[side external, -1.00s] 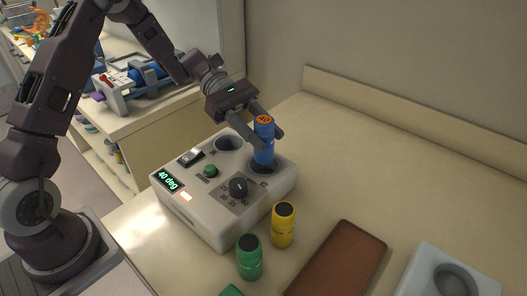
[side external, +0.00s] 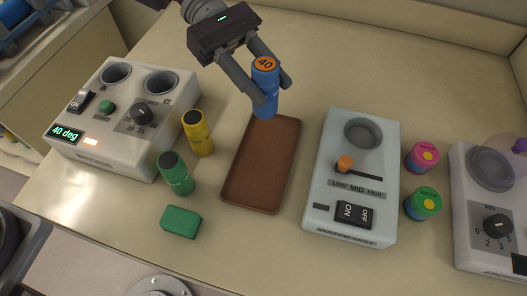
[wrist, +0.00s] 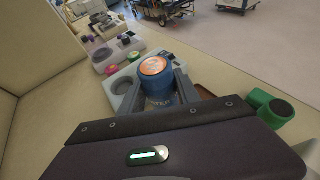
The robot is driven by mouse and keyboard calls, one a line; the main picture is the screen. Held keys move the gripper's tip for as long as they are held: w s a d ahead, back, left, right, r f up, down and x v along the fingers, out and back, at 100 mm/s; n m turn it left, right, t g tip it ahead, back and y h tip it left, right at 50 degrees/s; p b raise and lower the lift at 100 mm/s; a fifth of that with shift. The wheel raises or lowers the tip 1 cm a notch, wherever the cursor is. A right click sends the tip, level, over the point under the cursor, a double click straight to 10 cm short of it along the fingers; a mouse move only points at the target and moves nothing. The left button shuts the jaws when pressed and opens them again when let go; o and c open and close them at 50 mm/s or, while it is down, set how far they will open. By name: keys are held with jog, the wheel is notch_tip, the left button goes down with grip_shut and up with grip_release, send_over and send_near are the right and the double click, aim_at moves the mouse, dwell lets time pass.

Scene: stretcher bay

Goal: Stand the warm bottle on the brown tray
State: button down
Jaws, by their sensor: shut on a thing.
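A blue bottle (side external: 265,98) with an orange cap marked 40 is held upright between the fingers of my gripper (side external: 265,84). It also shows in the wrist view (wrist: 155,84), between the two fingers. The brown tray (side external: 262,165) lies on the counter and is empty. The bottle is at the tray's far end in the side view. Whether its base touches the tray or hangs above it, I cannot tell.
The warmer (side external: 120,115) with two empty wells reads 40 deg. A yellow bottle (side external: 197,133) and a green bottle (side external: 176,174) stand left of the tray, with a green block (side external: 181,221) in front. A white device (side external: 352,180) stands close on the right.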

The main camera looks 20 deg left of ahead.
jog(key=f, duration=1)
jog(key=shift+s+d, duration=0.2)
jog(key=shift+d, duration=0.2)
jog(key=shift+f, duration=0.2)
jog(key=c, duration=0.9)
grip_release()
jog(key=shift+o, duration=0.2)
jog(key=shift+r, duration=0.1)
